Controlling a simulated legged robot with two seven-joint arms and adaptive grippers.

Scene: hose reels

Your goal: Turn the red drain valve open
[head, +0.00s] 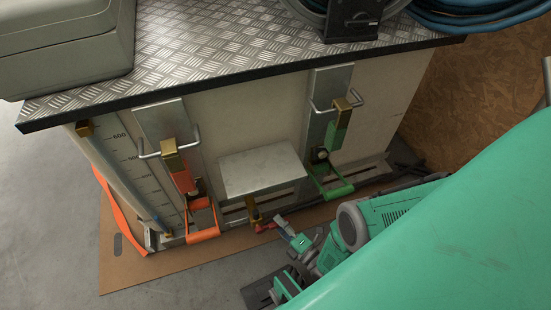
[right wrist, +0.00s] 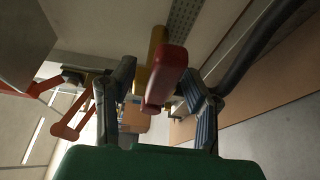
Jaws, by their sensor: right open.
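The red drain valve handle (right wrist: 165,75) shows in the right wrist view, on a brass valve body (right wrist: 157,45). In the head view the brass valve (head: 252,208) sits low on the tank front, under a grey box-shaped cover (head: 262,170), with a bit of red beside it. My right gripper (head: 297,230) is just right of this valve in the head view. In the right wrist view the right gripper (right wrist: 158,74) is open, with one finger on each side of the red handle. I cannot tell whether either finger touches it. My left gripper is not in view.
The tread-plate top (head: 200,60) overhangs the tank front. A grey case (head: 65,45) and blue hose (head: 480,15) lie on top. A dark hose (right wrist: 265,35) runs nearby.

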